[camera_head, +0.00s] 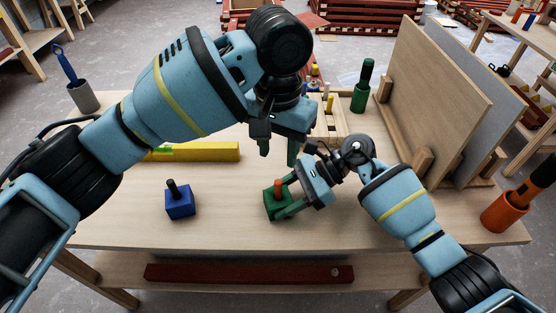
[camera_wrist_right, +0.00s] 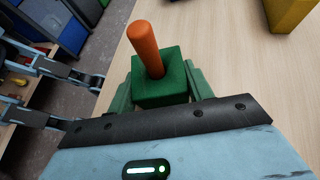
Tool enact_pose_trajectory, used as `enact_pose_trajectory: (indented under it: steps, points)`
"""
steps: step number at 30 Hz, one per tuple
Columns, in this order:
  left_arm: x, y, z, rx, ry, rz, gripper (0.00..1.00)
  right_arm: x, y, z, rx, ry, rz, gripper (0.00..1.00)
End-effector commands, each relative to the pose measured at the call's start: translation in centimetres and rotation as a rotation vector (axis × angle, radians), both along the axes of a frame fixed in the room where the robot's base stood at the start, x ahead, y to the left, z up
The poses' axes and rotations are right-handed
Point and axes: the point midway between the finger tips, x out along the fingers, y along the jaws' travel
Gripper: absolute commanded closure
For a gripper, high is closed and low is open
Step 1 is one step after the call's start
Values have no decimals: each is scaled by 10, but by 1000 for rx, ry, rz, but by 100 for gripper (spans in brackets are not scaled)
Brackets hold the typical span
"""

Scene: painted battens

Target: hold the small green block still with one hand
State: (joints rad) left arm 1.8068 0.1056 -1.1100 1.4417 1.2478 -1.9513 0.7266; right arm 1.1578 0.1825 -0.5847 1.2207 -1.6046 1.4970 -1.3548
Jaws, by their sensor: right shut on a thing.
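The small green block (camera_head: 271,207) stands on the table near its front middle, with an orange peg (camera_head: 279,187) standing up from its top. My right gripper (camera_head: 278,205) is shut on it, one finger along each side. In the right wrist view the green block (camera_wrist_right: 163,92) sits between the green fingers (camera_wrist_right: 161,88), with the orange peg (camera_wrist_right: 145,48) leaning in the picture. My left gripper (camera_head: 278,152) is open and empty, above the table behind the green block, its fingers pointing down.
A blue block (camera_head: 180,204) with a dark peg stands to the left. A green bottle-like tool (camera_head: 362,88), a wooden rack (camera_head: 330,125) and upright boards (camera_head: 430,90) stand at the back right. An orange cup (camera_head: 503,212) stands at the right edge.

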Motion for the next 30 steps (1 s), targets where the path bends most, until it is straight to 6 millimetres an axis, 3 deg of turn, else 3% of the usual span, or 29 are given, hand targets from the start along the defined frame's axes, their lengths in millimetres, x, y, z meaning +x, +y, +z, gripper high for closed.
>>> enact_pose_trajectory:
  steps: [20,21,26,30]
  points:
    - [0,0,5,0,0,0,60,0,0,0,0,0,0,62]
    - [0,0,5,0,0,0,60,0,0,0,0,0,0,48]
    - [0,0,5,0,0,0,60,0,0,0,0,0,0,27]
    - [0,0,5,0,0,0,60,0,0,0,0,0,0,24]
